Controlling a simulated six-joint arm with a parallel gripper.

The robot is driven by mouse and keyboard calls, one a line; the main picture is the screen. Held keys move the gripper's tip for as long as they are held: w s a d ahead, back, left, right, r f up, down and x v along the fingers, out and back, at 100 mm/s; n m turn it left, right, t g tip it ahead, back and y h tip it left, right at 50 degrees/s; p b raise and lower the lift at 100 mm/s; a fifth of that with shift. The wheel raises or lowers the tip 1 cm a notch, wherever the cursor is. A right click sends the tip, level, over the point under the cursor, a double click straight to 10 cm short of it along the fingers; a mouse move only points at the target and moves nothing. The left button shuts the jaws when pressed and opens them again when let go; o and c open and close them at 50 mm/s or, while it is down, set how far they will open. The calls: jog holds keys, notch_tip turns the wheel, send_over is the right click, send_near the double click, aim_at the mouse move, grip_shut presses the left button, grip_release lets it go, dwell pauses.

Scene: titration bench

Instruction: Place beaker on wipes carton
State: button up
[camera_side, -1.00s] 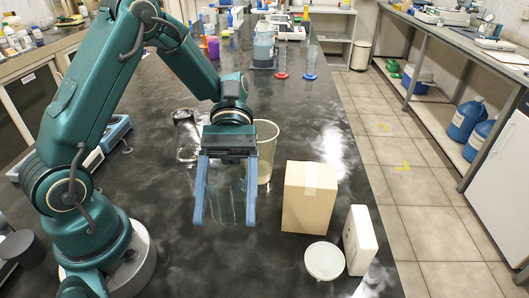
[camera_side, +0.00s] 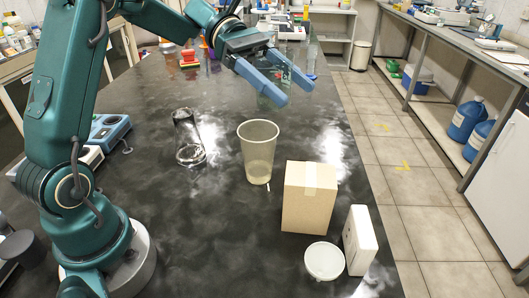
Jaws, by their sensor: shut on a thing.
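My gripper (camera_side: 292,92) is shut on a clear glass beaker (camera_side: 270,98), held up in the air over the far part of the bench, its outline faint against the dark top. A brown cardboard carton (camera_side: 308,200) with tape on its top stands at the front right, nearer the camera than my gripper. A slim white box (camera_side: 360,241) stands upright to its right. No label shows on either, so I cannot tell which is the wipes carton. The held beaker is apart from both.
A tall translucent plastic cup (camera_side: 258,150) stands just behind and left of the brown carton. A clear flask (camera_side: 187,140) stands further left. A round white dish (camera_side: 324,261) lies in front of the carton. The bench's right edge runs close by. The front-middle bench is clear.

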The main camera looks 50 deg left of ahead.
aim_at(272, 108)
jog(key=x, duration=0.3)
jog(key=f+x, duration=0.1)
jog(key=x, duration=0.6)
jog(key=shift+s+a+f, duration=0.2)
jog(key=shift+s+f, duration=0.05)
jog(key=shift+s, duration=0.05)
jog(key=shift+f, duration=2.05)
jog(key=shift+f, duration=0.15)
jog(key=o, duration=1.4)
jog(key=shift+c, duration=0.2)
jog(key=shift+r, duration=0.25)
jog(key=v, duration=1.2)
